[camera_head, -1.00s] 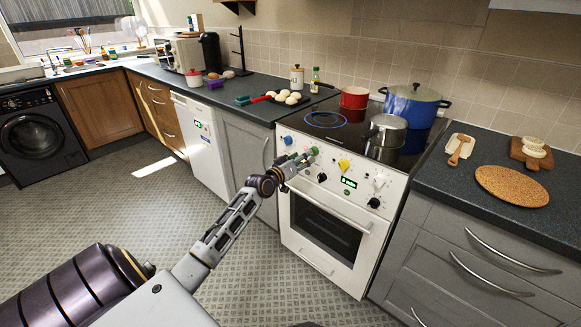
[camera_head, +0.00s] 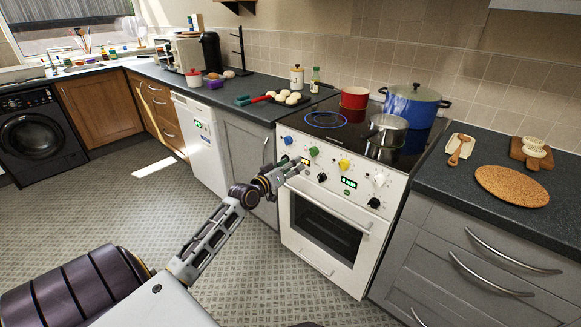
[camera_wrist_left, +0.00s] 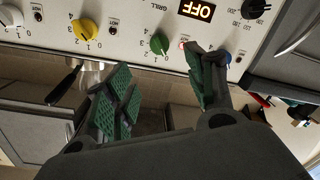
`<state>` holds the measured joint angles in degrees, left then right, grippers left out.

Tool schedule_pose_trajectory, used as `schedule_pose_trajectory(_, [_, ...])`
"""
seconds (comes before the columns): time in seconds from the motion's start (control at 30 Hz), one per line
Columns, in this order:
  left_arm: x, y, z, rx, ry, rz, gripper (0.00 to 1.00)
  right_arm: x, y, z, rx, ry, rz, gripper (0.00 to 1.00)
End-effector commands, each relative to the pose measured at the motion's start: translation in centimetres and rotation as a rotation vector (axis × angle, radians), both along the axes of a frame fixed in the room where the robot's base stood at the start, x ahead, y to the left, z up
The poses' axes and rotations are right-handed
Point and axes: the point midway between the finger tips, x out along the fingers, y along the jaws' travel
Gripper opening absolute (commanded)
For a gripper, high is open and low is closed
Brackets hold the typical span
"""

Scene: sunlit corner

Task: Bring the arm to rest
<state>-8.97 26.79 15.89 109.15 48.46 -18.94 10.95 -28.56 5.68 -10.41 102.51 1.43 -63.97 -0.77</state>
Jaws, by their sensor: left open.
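My left gripper (camera_head: 290,167) is open and empty, just in front of the upper left part of the white stove's (camera_head: 318,268) control panel. In the left wrist view its green-padded fingers (camera_wrist_left: 160,88) stand apart with nothing between them. The green knob (camera_head: 313,151) and blue knob (camera_head: 288,140) are close by; in the wrist view the green knob (camera_wrist_left: 159,43) shows beyond the gap and the blue knob (camera_wrist_left: 222,57) is partly hidden by one finger. A display there reads OFF (camera_wrist_left: 197,10). My right gripper is not in view.
A steel pot (camera_head: 387,131), red pot (camera_head: 354,97) and blue pot (camera_head: 413,104) stand on the hob. One ring (camera_head: 326,119) shows a blue circle. Counters (camera_head: 436,187) flank the stove. The floor (camera_head: 130,215) in front is clear.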

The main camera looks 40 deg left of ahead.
Motion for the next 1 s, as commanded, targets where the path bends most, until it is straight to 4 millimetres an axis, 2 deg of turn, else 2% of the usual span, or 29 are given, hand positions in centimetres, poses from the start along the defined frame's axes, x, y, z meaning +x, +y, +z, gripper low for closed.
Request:
schedule_pose_trajectory(0.73, [-0.1, 0.0, -0.1, 0.011, 0.002, -0.002, 0.55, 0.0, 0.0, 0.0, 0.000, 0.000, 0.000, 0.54])
schedule_pose_trajectory(0.87, [-0.2, -0.3, -0.9, 0.034, 0.038, -0.014, 0.55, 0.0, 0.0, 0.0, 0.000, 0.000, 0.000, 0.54])
schedule_pose_trajectory(1.0, [-0.4, -0.5, -2.8, 0.100, 0.121, -0.034, 0.55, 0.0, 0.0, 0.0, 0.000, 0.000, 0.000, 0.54])
